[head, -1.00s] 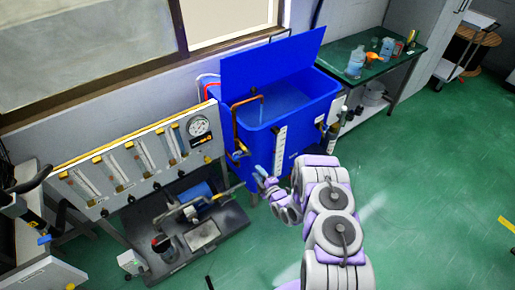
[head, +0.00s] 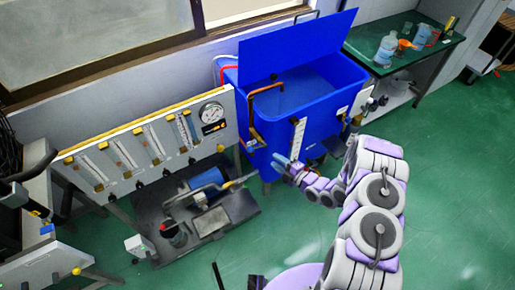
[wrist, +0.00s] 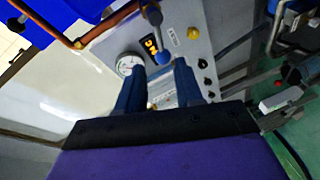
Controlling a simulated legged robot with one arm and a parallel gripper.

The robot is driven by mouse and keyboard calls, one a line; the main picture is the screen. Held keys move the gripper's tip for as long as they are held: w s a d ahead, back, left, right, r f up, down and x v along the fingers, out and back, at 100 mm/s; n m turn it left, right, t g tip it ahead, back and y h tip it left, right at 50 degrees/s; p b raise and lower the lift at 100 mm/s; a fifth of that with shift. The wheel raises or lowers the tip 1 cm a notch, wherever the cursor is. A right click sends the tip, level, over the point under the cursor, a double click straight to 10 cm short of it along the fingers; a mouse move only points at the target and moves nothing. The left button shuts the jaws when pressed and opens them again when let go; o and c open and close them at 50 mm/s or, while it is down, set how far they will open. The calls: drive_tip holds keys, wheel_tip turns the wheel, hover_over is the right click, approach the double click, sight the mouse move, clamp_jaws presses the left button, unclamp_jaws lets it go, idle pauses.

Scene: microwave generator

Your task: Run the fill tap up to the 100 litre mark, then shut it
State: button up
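The blue tank (head: 330,121) stands against the wall with its lid raised. A copper fill pipe (head: 266,88) bends over its rim and runs down the left front to the fill tap (head: 253,141). In the wrist view a tap lever with a blue end (wrist: 160,50) hangs from the copper pipe (wrist: 105,25), beyond my fingertips. A white level scale (head: 298,134) is on the tank's front; its marks are too small to read. My gripper (head: 283,160) is in front of the tank, below the tap. Its fingers (wrist: 156,72) are apart with nothing visibly held.
A gauge panel (head: 140,150) with flow tubes stands left of the tank, with a pump rig (head: 205,190) below it. A green bench (head: 415,60) with jugs is at the right. Open green floor (head: 450,190) lies at the right and front.

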sight(257, 147)
drive_tip(key=b+x, duration=0.2)
drive_tip(key=x, duration=1)
drive_tip(key=shift+a+b, duration=0.2)
drive_tip(key=shift+b, duration=0.1)
clamp_jaws()
